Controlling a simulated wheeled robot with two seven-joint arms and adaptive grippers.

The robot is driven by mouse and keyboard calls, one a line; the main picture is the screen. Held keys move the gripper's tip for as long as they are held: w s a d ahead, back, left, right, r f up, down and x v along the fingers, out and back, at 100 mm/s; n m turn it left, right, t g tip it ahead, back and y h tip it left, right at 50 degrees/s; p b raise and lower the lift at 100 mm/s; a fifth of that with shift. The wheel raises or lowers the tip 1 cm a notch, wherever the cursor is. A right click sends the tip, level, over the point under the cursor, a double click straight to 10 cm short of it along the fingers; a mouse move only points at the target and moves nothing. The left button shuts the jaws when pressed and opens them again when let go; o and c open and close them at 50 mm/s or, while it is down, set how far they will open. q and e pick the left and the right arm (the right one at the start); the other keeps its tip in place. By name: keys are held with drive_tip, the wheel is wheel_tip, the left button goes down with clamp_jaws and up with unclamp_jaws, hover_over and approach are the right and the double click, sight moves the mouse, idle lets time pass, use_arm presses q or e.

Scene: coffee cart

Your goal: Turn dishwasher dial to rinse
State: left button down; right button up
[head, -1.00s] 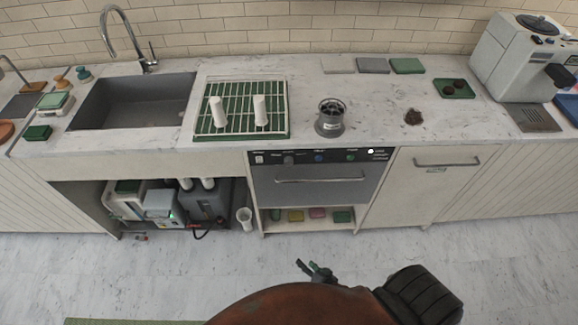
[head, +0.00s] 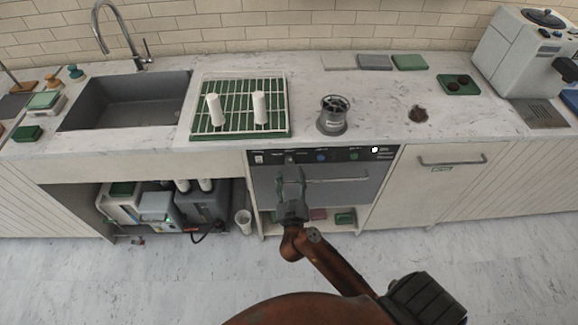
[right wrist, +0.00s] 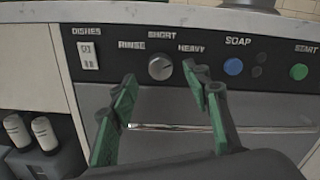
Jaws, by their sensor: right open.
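The dishwasher (head: 345,188) is built in under the counter, with a dark control panel (head: 270,155) along its top. The grey round dial (right wrist: 160,67) shows in the right wrist view, with RINSE at its left, SHORT above and HEAVY at its right. Which label it points at is hard to tell. My right gripper (head: 290,174) is open and empty in front of the dishwasher door. In the right wrist view its green-padded fingers (right wrist: 160,80) lie below and to either side of the dial, apart from it. My left gripper is not in view.
A horizontal door handle (right wrist: 230,128) runs below the panel, behind the fingers. A white switch (right wrist: 88,56), a blue soap button (right wrist: 233,66) and a green start button (right wrist: 299,71) flank the dial. A dish rack (head: 240,132) stands on the counter above.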

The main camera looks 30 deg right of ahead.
sight(289, 163)
drive_tip(key=shift+x, duration=2.35)
drive_tip(key=shift+a, duration=0.1)
drive_tip(key=c, duration=1.1)
